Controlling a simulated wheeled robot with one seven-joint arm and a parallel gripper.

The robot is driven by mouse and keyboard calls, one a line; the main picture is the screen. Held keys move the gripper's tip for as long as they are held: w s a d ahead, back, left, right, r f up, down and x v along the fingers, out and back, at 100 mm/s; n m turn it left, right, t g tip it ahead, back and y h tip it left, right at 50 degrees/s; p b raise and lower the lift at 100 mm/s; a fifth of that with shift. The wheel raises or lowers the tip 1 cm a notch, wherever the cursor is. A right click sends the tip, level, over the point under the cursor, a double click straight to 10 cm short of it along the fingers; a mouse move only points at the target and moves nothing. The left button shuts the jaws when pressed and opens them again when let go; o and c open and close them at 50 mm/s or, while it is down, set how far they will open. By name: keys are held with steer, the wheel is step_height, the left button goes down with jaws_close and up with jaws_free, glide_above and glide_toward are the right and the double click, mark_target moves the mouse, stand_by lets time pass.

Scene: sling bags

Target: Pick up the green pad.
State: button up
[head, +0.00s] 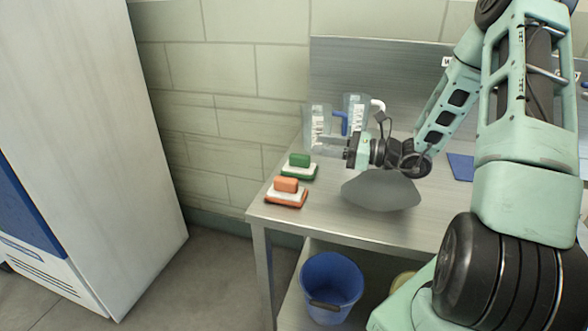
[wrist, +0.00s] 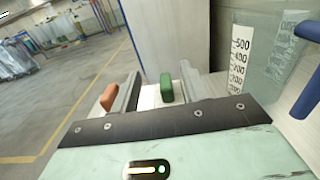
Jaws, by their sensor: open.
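The green pad (head: 299,167) sits near the left end of the metal table, with a green block-like top on a white layer. It also shows in the wrist view (wrist: 166,88), between my two fingers in the picture. My gripper (head: 327,142) is open and empty, to the right of the pad and apart from it. Its fingers point left toward the pad's side of the table. In the wrist view, my gripper (wrist: 160,72) has its fingers spread on either side of the green top. The pad's lower part is partly hidden there.
An orange pad (head: 286,193) lies in front of the green one, near the table edge; it also shows in the wrist view (wrist: 109,97). Clear measuring jugs (head: 318,122) stand behind my gripper. A grey lump-like object (head: 381,191) is below my wrist. A blue bucket (head: 331,287) is under the table.

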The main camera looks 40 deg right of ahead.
mark_target(297, 155)
steer(key=f, duration=0.4)
steer(key=shift+w+a+f, duration=0.2)
steer(key=shift+w+a, duration=0.1)
steer(key=x, duration=0.6)
steer(key=shift+w+a, duration=0.2)
steer(key=shift+w, duration=0.1)
jaws_close()
